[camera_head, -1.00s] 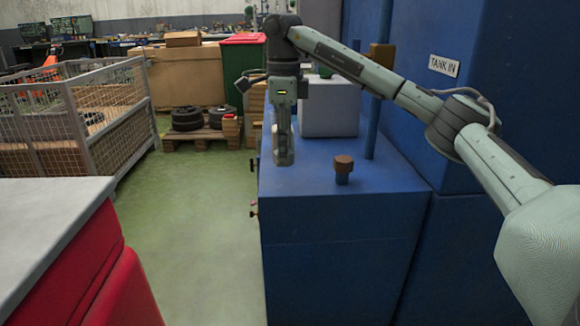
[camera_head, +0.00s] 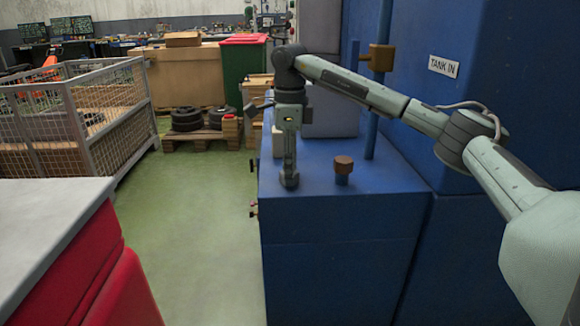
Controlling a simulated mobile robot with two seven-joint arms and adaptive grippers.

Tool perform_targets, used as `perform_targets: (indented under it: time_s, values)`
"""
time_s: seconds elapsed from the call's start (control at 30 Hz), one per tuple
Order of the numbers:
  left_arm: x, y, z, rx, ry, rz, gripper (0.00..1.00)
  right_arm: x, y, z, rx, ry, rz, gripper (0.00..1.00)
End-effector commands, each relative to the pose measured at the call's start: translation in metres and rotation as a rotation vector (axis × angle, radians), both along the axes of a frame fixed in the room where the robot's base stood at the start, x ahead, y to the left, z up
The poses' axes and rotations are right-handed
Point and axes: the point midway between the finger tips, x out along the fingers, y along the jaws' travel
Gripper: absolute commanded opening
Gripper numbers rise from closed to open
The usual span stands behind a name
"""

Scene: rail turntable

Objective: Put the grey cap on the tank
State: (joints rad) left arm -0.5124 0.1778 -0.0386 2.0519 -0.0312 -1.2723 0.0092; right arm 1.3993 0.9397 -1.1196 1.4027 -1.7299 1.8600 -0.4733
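The blue tank (camera_head: 335,220) stands in the middle right, with a flat top. A brown cap (camera_head: 343,163) sits on a short blue neck on that top. My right gripper (camera_head: 289,178) points straight down at the left part of the tank top, left of the brown cap. A rounded dark grey piece shows at its fingertips, low at the tank top. I cannot tell whether this is the grey cap or only the fingertips, nor whether it touches the tank. The fingers are seen edge-on, so their gap is hidden. My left gripper is not in view.
A blue vertical pipe (camera_head: 377,120) with a brass-coloured fitting (camera_head: 381,57) rises behind the brown cap. A blue wall with a "TANK IN" label (camera_head: 443,66) stands at right. A red cabinet with a grey top (camera_head: 45,215) is at left. Green floor (camera_head: 190,230) lies between.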

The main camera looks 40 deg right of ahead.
Motion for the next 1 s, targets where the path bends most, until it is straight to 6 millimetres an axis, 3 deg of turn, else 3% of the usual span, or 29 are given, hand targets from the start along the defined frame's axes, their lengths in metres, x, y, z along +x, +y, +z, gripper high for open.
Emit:
perform_targets:
  time_s: [0.33, 0.47, 0.77, 1.0]
  values:
    - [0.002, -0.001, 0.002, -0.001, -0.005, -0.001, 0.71, 0.000, 0.000, 0.001, 0.000, 0.000, 0.000, 0.54]
    - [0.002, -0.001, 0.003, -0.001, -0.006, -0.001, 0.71, 0.001, 0.000, 0.010, 0.000, -0.003, 0.000, 0.54]
    - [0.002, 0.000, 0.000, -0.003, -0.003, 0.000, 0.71, 0.001, 0.001, 0.072, 0.002, -0.004, 0.001, 0.54]
    - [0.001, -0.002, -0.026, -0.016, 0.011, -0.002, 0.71, 0.001, 0.000, 0.114, 0.000, -0.002, 0.000, 0.54]
